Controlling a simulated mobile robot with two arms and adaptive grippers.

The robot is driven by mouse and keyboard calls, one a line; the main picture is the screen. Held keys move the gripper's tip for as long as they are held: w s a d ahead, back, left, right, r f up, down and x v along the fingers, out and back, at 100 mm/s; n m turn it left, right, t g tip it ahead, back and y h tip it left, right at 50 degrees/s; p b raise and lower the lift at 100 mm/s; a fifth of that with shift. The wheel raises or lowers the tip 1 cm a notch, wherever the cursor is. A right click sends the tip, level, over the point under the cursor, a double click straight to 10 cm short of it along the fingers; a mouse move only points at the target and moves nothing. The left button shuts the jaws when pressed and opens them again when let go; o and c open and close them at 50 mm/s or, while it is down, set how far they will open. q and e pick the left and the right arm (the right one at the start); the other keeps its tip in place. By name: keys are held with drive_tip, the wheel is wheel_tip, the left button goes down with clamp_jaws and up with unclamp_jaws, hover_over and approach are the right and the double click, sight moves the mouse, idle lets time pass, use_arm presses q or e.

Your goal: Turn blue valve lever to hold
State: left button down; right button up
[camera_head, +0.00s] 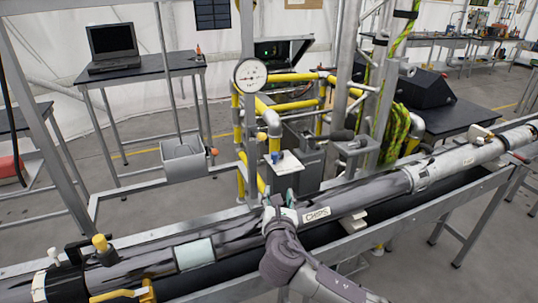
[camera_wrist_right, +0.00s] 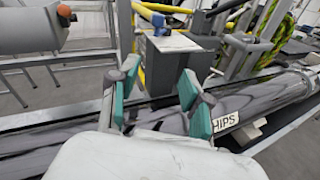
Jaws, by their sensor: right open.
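A small blue part (camera_head: 275,157), which looks like the valve lever, stands by a white plate on a grey cabinet, below yellow and grey pipes. It also shows in the right wrist view (camera_wrist_right: 158,20), near the top, beyond the fingers. Its exact angle is too small to tell. My right gripper (camera_head: 284,199) is above the long pipe, nearer to me than the lever and apart from it. In the right wrist view my right gripper (camera_wrist_right: 157,88) has its teal-padded fingers spread with nothing between them. My left gripper is not in view.
The long dark pipe (camera_head: 350,198) with a CHIPS label (camera_head: 317,214) crosses in front of the cabinet. A round gauge (camera_head: 251,76) and yellow pipes (camera_head: 296,77) stand above the lever. A grey box (camera_head: 184,160) is at left. A laptop (camera_head: 113,45) sits on a table behind.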

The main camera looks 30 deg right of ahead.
sight(275, 157)
drive_tip(key=w+d+r, duration=0.1)
drive_tip(key=w+d, duration=0.1)
drive_tip(key=w, duration=0.2)
drive_tip(key=w+d+r+n+t+p, duration=0.1)
drive_tip(key=w+d, duration=0.1)
drive_tip(key=w, duration=0.3)
drive_tip(key=w+d+n+p, duration=0.1)
drive_tip(key=w+d, duration=0.1)
drive_tip(key=w, duration=0.3)
drive_tip(key=shift+r, duration=0.4)
drive_tip(key=shift+c, duration=0.3)
clamp_jaws()
